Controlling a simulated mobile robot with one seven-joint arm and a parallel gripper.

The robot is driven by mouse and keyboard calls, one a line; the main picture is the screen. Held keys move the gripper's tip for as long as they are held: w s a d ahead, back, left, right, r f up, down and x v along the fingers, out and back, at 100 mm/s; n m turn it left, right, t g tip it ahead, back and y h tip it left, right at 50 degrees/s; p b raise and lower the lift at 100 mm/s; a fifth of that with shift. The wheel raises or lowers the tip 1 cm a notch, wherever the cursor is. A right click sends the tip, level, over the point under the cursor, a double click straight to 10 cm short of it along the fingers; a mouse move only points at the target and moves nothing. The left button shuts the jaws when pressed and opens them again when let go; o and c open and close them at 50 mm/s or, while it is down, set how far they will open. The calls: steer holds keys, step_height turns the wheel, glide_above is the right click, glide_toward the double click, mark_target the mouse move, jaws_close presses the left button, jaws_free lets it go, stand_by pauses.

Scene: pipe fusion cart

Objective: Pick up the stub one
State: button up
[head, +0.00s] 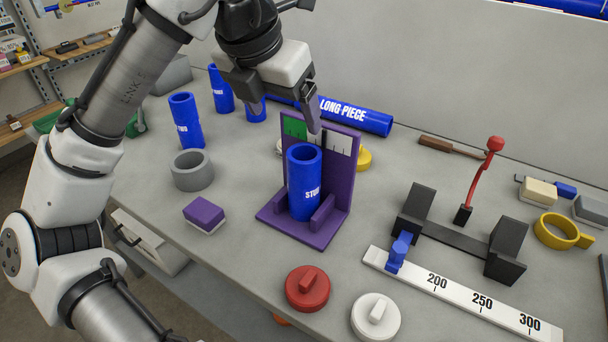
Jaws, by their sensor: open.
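Several blue pipe stubs with white lettering stand on the grey cart top. Another stub (187,124) stands at the left behind a grey ring. A third (221,92) stands farther back, and a fourth (256,110) is partly hidden under my gripper. The numbers on the labels are too small to read, so I cannot tell which is stub one. My gripper (280,100) is open and empty, above and behind the holder.
A long blue pipe (355,116) lies along the back wall. The grey ring (192,171), a purple block (204,214), a red cap (307,288) and a white cap (376,316) surround the holder. A black clamp (455,240) and white ruler (460,293) occupy the right.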

mark_target(303, 153)
steer(key=x, duration=0.8)
steer(key=shift+d+p+x, duration=0.15)
steer(key=shift+p+x, duration=0.35)
steer(key=shift+x, duration=0.9)
steer(key=shift+d+p+x, duration=0.15)
steer(key=shift+p+x, duration=0.3)
steer(key=shift+x, duration=1)
steer(key=shift+w+r, duration=0.1)
steer(key=shift+r, duration=0.1)
steer(key=c, duration=1.6)
